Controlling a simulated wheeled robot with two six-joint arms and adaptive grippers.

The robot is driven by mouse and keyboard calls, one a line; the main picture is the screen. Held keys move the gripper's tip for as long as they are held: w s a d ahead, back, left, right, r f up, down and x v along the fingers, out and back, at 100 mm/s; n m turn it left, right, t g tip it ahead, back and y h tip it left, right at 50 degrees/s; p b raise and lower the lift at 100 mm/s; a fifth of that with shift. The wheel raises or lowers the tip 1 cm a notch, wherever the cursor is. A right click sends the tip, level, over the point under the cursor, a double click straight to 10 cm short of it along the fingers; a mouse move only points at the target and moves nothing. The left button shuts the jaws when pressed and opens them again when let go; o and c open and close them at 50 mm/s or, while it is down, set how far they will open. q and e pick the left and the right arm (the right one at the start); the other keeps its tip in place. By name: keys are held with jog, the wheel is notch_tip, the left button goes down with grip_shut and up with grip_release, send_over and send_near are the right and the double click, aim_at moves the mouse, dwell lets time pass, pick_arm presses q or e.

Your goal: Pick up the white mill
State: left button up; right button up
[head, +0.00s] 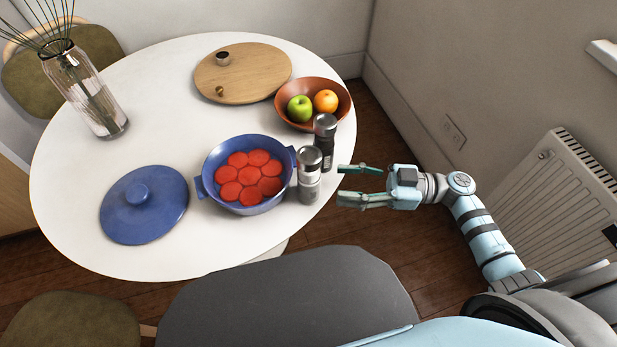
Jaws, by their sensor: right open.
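The white mill (309,189) stands upright near the right edge of the round white table, with a silver top and a pale, see-through body. A dark mill (324,152) with a silver top stands just behind it, to its upper right. My right gripper (340,184) is open and empty, just right of the white mill, with its fingers pointing left toward the two mills. The gripper appears apart from both mills. My left gripper is not in view.
A blue pot (209,197) with red slices sits close left of the white mill. A blue lid (143,204), wooden board (256,72), fruit bowl (339,112) and glass vase (88,95) also stand on the table (150,262). A grey chair (290,295) is at the front.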

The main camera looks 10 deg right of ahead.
aim_at(309, 181)
jog(key=x, duration=0.8)
jog(key=shift+a+b, duration=0.25)
jog(key=shift+b, duration=0.1)
grip_shut()
